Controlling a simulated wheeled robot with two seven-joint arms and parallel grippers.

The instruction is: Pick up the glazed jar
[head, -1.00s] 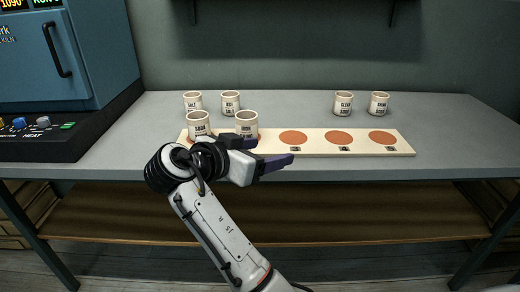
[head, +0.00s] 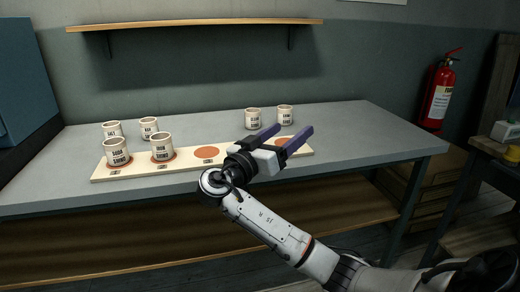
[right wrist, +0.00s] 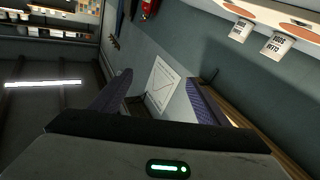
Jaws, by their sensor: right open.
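Several cream pots with printed labels stand on the grey bench; I cannot tell which is the glazed jar. Two are on the board, a front left pot (head: 116,151) and another pot (head: 162,147) beside it. Two stand behind at left, a pot (head: 112,130) and a pot (head: 149,127). Two stand at the back right, a pot (head: 253,118) and a pot (head: 285,115). My right gripper (head: 294,130) is open and empty above the board's right part, in front of the back right pots.
The pale board (head: 131,171) has brown round spots, such as a bare spot (head: 206,153). A wall shelf (head: 200,25) hangs above the bench (head: 350,130). A fire extinguisher (head: 438,92) is on the wall at right. The bench's right end is clear.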

